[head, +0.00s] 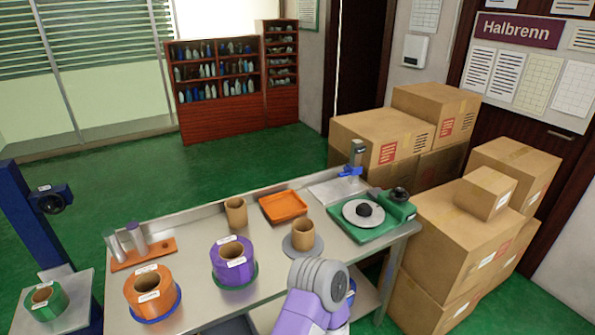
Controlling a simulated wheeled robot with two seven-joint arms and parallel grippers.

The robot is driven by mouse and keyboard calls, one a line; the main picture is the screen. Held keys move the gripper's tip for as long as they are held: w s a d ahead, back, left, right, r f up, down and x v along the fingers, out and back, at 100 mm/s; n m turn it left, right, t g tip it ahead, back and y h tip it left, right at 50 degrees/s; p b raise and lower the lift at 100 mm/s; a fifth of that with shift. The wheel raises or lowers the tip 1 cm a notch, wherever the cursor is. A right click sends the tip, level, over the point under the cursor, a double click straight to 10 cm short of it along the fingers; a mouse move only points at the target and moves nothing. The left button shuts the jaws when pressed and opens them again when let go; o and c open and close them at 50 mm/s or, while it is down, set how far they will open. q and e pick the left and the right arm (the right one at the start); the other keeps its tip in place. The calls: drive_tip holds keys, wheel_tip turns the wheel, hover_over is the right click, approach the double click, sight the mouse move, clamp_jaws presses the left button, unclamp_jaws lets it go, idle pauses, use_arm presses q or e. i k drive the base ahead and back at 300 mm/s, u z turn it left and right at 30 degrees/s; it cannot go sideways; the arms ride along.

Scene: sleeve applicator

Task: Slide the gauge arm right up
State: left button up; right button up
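A small upright grey post (357,151) stands at the back right of the metal table. A blue piece (350,171) sits low on this post, close above a flat metal plate (330,190). It looks like the gauge arm, but it is too small to be sure. A purple and grey link of one of my arms (318,285) rises at the bottom, right of centre, in front of the table. No fingertips show on it. Neither gripper can be seen.
On the metal table (205,205) stand a green machine (398,208) with a round disc, an orange tray (283,207), cardboard cores, and large orange (150,290) and purple (233,262) rolls. Cardboard boxes (440,265) crowd the right side. Green floor is open behind.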

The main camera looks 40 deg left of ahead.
sight(345, 171)
drive_tip(key=z, duration=0.6)
drive_tip(key=i, duration=2)
drive_tip(key=u, duration=1.65)
